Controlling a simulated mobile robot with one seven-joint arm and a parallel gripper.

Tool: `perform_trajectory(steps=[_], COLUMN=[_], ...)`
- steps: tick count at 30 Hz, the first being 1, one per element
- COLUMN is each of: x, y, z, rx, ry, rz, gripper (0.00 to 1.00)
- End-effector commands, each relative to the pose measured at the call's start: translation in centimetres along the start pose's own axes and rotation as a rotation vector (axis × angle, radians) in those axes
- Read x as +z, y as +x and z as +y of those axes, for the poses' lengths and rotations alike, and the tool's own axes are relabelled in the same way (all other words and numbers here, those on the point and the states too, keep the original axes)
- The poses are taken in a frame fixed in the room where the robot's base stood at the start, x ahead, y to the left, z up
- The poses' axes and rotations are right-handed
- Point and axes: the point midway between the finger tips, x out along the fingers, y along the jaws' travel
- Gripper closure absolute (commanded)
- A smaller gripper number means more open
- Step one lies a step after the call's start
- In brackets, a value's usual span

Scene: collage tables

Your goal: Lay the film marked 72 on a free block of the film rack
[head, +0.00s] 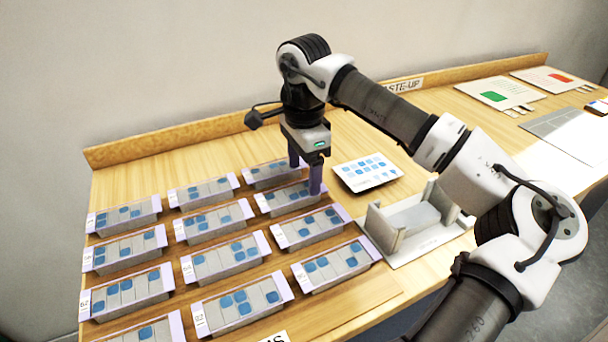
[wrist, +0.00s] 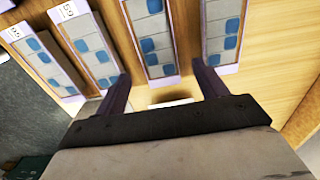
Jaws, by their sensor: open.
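Several film strips with grey and blue squares and lilac ends lie in rows on raised blocks on the wooden table, one of them front left (head: 127,293). I cannot make out the mark 72 on any label. My gripper (head: 305,179) is open and empty, pointing down over the right column, by the strip in its second row (head: 284,199). In the wrist view its fingers (wrist: 160,70) are spread, with a strip (wrist: 153,28) beyond and between them. I cannot tell whether the fingertips touch anything. No bare block is clearly seen.
A card with blue squares (head: 366,172) lies right of the strips. A grey holder with upright ends (head: 412,216) stands on a pale plate at the right. Sheets with a green (head: 496,96) and a red patch lie far right. A wooden ledge (head: 180,137) runs along the back.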

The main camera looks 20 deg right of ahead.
Motion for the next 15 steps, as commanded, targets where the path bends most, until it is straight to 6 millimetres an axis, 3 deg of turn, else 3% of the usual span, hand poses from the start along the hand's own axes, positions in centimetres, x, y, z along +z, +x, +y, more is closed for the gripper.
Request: perform_trajectory(steps=[9, 15], x=[0.0, 0.0], y=[-7.4, -10.6], z=[-0.1, 0.0], rx=[-0.002, 0.000], ry=[0.001, -0.001], rz=[0.002, 0.002], gripper=[0.28, 0.28])
